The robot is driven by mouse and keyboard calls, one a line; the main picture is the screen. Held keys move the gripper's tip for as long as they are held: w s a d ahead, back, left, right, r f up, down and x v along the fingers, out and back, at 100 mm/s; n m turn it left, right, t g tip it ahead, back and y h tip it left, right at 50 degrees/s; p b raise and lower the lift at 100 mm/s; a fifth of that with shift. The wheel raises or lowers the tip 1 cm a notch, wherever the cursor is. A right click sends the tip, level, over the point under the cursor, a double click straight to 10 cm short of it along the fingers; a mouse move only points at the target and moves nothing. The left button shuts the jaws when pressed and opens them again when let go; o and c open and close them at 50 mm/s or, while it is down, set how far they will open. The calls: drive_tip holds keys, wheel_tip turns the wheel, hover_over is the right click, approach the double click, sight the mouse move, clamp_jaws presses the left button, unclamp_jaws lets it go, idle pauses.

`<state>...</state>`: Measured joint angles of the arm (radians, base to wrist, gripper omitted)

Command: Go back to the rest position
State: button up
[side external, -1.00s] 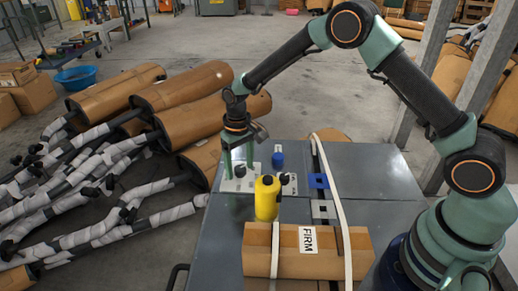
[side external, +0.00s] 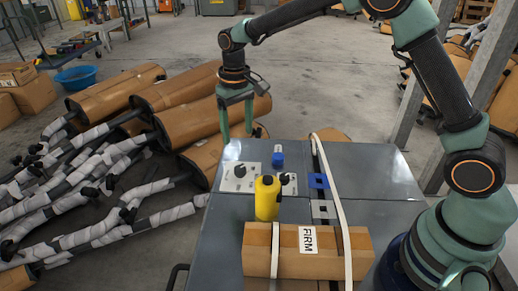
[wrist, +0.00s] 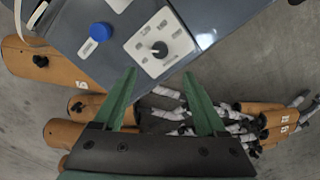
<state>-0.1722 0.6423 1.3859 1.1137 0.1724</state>
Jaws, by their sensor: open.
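My gripper (side external: 236,118) has green fingers and hangs above the far left edge of the grey metal table (side external: 350,185). In the wrist view my gripper (wrist: 160,92) has its fingers spread apart with nothing between them. A white plate with holes and a black knob (side external: 240,177) lies on the table just below the gripper; it also shows in the wrist view (wrist: 150,35), ahead of the fingertips.
A blue-capped item (side external: 278,158), a yellow bottle (side external: 267,198) and a cardboard box marked FIRM (side external: 305,250) stand on the table. White and dark straps run beside blue (side external: 318,181) and grey square pieces. Wrapped mufflers (side external: 120,95) lie on the floor at left. Grey posts (side external: 420,90) stand at right.

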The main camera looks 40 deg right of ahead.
drive_tip(key=s+d+r+t, duration=0.2)
drive_tip(key=s+d+r, duration=0.1)
drive_tip(key=s+r, duration=0.35)
drive_tip(key=s+d+r+t, duration=0.2)
drive_tip(key=s+d+r, duration=0.2)
drive_tip(key=s+r, duration=0.25)
drive_tip(key=s+d+f+t, duration=0.1)
drive_tip(key=s, duration=0.6)
drive_tip(key=shift+s+d+t, duration=0.15)
drive_tip(key=shift+d+t, duration=0.1)
drive_tip(key=shift+t, duration=0.05)
